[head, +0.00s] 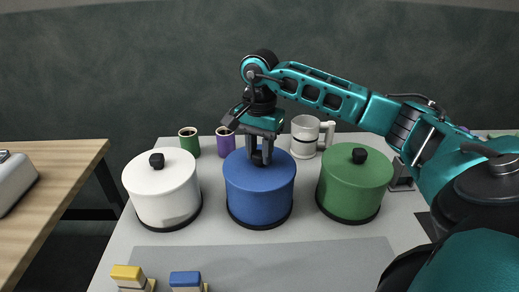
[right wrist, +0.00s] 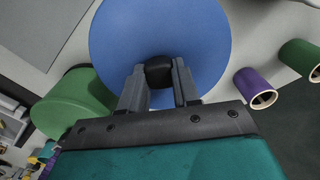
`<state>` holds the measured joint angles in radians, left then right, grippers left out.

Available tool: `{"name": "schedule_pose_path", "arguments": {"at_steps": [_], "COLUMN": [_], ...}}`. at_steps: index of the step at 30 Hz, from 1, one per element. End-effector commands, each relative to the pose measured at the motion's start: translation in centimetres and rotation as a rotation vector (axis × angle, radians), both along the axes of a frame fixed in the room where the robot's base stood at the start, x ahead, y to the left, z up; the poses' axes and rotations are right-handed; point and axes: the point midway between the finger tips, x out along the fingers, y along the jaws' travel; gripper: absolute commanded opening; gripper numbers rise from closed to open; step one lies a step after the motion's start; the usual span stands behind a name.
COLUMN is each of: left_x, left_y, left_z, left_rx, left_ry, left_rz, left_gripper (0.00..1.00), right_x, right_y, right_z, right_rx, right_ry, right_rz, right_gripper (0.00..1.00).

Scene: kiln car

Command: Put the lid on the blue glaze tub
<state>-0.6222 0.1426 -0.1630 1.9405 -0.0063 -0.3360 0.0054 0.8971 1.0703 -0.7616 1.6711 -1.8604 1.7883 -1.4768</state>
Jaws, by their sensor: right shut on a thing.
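The blue glaze tub (head: 259,205) stands in the middle of the grey table, between a white tub and a green tub. Its blue lid (head: 238,163) is on top of the tub and looks level, with no clear gap between them. My right gripper (head: 259,158) comes down from above and is shut on the lid's black knob. In the right wrist view the black knob (right wrist: 159,72) sits between the two fingertips, with the round blue lid (right wrist: 120,40) behind it. My left gripper is not in view.
A white tub (head: 163,195) and a green tub (head: 353,190) stand close on either side, both lidded. Green and purple cups (head: 225,144) and a white mug (head: 304,138) stand behind. A grey mat (head: 270,268) and small blocks (head: 186,281) lie in front.

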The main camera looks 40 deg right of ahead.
Motion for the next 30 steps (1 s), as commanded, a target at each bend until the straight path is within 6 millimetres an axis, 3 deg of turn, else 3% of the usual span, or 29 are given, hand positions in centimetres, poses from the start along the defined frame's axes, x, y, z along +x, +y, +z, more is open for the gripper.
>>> {"name": "schedule_pose_path", "arguments": {"at_steps": [6,7,15,30], "left_x": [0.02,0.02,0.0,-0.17], "left_y": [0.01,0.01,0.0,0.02], "left_z": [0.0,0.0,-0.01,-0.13], "left_rx": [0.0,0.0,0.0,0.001], "left_ry": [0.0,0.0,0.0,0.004], "left_rz": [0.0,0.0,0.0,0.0], "left_gripper": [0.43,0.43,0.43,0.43], "right_x": [0.0,0.0,0.0,-0.02], "right_y": [-0.03,-0.03,-0.02,-0.01], "right_z": [-0.01,-0.01,-0.01,-0.04], "right_rx": [0.0,0.0,0.0,0.0], "right_ry": [0.0,0.0,0.0,0.001], "right_rz": [-0.001,-0.001,0.0,0.0], "right_gripper": [0.0,0.33,0.59,0.61]}}
